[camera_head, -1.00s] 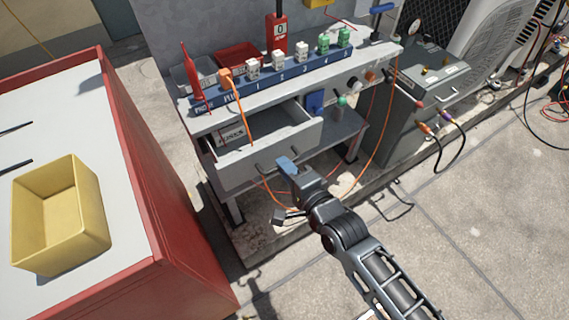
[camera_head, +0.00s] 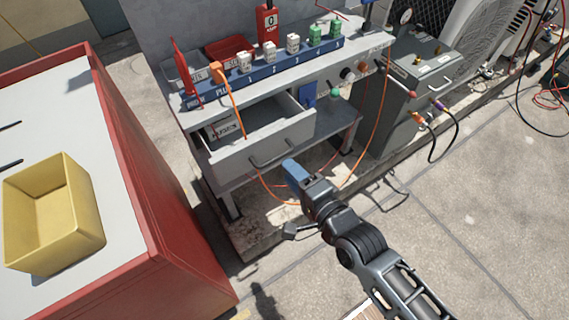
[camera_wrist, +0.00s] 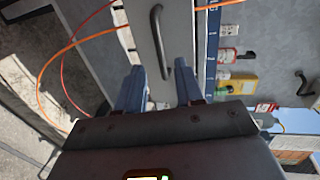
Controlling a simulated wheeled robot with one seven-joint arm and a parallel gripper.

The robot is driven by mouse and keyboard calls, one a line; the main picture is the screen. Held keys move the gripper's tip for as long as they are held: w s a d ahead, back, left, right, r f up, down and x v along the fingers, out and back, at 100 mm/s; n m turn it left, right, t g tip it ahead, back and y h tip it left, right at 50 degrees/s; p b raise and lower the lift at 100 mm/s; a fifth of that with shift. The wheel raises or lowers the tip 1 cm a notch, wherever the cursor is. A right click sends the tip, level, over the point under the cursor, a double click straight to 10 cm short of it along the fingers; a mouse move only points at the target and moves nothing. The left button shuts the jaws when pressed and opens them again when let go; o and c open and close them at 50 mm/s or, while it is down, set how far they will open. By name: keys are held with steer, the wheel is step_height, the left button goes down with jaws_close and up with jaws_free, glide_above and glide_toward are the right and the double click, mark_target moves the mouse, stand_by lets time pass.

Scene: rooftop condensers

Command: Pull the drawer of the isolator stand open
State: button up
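The grey isolator stand (camera_head: 345,58) is at the upper middle of the head view. Its drawer (camera_head: 235,162) stands pulled out, with a white labelled box (camera_head: 224,128) inside. The dark bar handle (camera_head: 272,157) is on the drawer front; it also shows in the wrist view (camera_wrist: 157,38), ahead of my gripper. My gripper (camera_head: 292,170) is just to the lower right of the handle in the head view and looks clear of it. In the wrist view its two blue fingers (camera_wrist: 158,78) are apart with nothing clamped between them; the handle's near end lines up with the gap.
A red cabinet (camera_head: 150,215) with a yellow bin (camera_head: 52,215) on top stands at the left. A grey unit (camera_head: 410,95) with hoses stands at the right. The paving (camera_head: 480,230) at lower right is clear.

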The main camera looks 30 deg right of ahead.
steer(key=shift+v, duration=1.25)
steer(key=s+r+n, duration=0.7)
steer(key=s+n, duration=0.2)
steer(key=s, duration=0.4)
steer(key=s+r+n, duration=0.8)
steer(key=s+n, duration=0.1)
steer(key=s, duration=0.4)
steer(key=shift+d+g, duration=0.15)
steer(key=shift+g, duration=0.25)
